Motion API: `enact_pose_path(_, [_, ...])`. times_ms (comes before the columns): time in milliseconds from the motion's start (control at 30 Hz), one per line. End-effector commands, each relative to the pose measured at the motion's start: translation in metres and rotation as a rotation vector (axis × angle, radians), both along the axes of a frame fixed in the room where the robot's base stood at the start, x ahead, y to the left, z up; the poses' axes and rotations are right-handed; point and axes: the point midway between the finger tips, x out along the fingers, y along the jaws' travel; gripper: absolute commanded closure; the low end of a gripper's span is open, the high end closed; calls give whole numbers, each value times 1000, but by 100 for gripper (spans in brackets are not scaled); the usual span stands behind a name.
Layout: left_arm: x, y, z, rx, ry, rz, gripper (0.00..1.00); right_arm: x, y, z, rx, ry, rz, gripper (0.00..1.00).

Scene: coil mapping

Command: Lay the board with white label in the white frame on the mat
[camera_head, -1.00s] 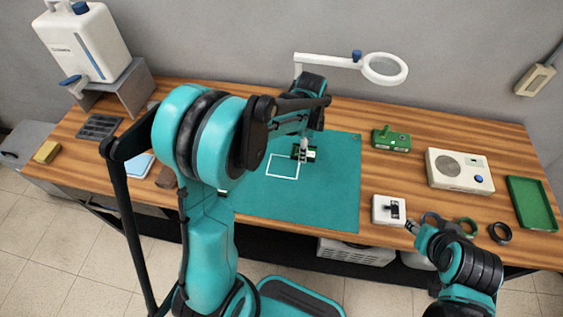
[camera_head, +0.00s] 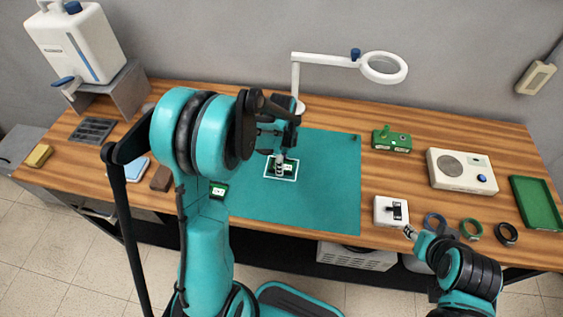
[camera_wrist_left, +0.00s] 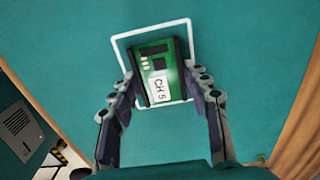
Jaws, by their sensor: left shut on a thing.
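My left gripper (camera_head: 279,170) is shut on a green board (camera_wrist_left: 160,70) with a white label reading "CH 5". The fingers hold it by its two sides in the left wrist view. The board is over the white frame (camera_wrist_left: 150,27) on the teal mat (camera_head: 320,200). Its near end covers part of the frame's near edge in the wrist view. I cannot tell whether it touches the mat. Another green board with a white label (camera_head: 218,191) lies at the mat's left, partly beside my arm. My right gripper (camera_head: 409,232) is near the front edge; its fingers are too small to read.
A magnifier lamp (camera_head: 384,68) stands behind the mat. A green device (camera_head: 391,140), a white box with a black lever (camera_head: 391,210), a beige unit (camera_head: 461,171), several rings (camera_head: 471,229) and a green tray (camera_head: 534,203) are on the right. The mat's right part is clear.

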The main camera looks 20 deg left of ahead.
Motion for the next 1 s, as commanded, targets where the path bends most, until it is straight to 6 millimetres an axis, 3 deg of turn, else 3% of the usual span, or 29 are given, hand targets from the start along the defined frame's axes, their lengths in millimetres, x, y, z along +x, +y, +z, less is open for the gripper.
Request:
enact_pose_path(100, [0,0,-4,0,0,0,79,0,0,-4,0,0,0,60])
enact_pose_path(133, [0,0,-4,0,0,0,48,0,0,-4,0,0,0,60])
enact_pose_path(200, [0,0,-3,0,0,0,32,0,0,-3,0,0,0,60])
enact_pose_path(600, [0,0,5,0,0,0,32,0,0,3,0,0,0,60])
enact_pose_path(1000, [0,0,88,0,0,0,32,0,0,29,0,0,0,60])
